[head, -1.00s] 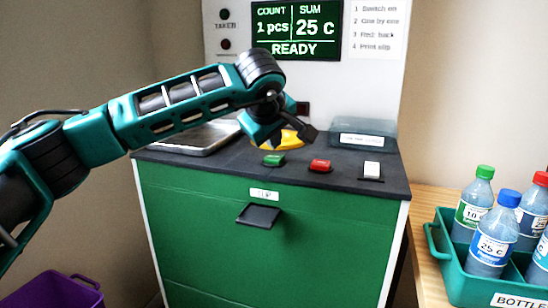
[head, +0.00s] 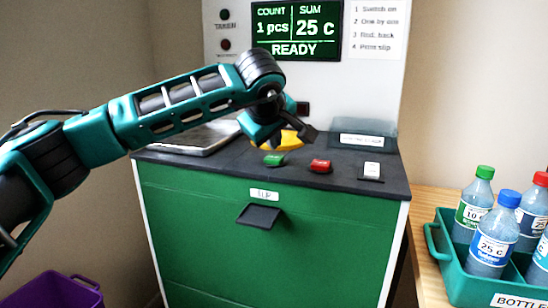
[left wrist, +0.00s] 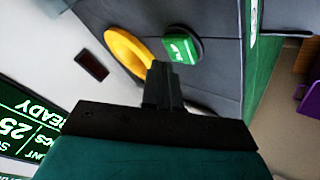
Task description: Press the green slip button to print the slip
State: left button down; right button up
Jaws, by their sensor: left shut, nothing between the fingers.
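The green slip button (head: 274,159) sits on the dark top of the green machine, left of a red button (head: 320,165). It also shows in the left wrist view (left wrist: 183,46), just beyond the fingertips and to their right. My left gripper (head: 309,133) is shut and empty, above the machine top and a little behind the buttons in the head view. In the left wrist view its fingers (left wrist: 160,72) appear apart from the green button. The slip slot (head: 259,215) on the front shows no paper. My right gripper is out of view.
A yellow ring (head: 283,141) lies behind the green button. A white switch (head: 372,170) is to the right. The display (head: 297,30) reads 1 pcs, 25 c, READY. A teal crate (head: 462,280) of bottles stands on the wooden table at right; a purple bin (head: 55,290) is lower left.

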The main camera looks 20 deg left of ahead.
aim_at(273, 159)
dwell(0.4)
pick_arm(q)
jog(key=shift+f, duration=0.45)
jog(key=shift+f+b, duration=0.55)
jog(key=shift+b, duration=0.05)
dwell(0.5)
dwell(0.4)
jog(key=shift+r+p, duration=0.75)
jog(key=shift+r, duration=0.2)
notch_tip(273, 159, up, 5)
jog(key=p, duration=0.4)
jog(key=shift+r, duration=0.1)
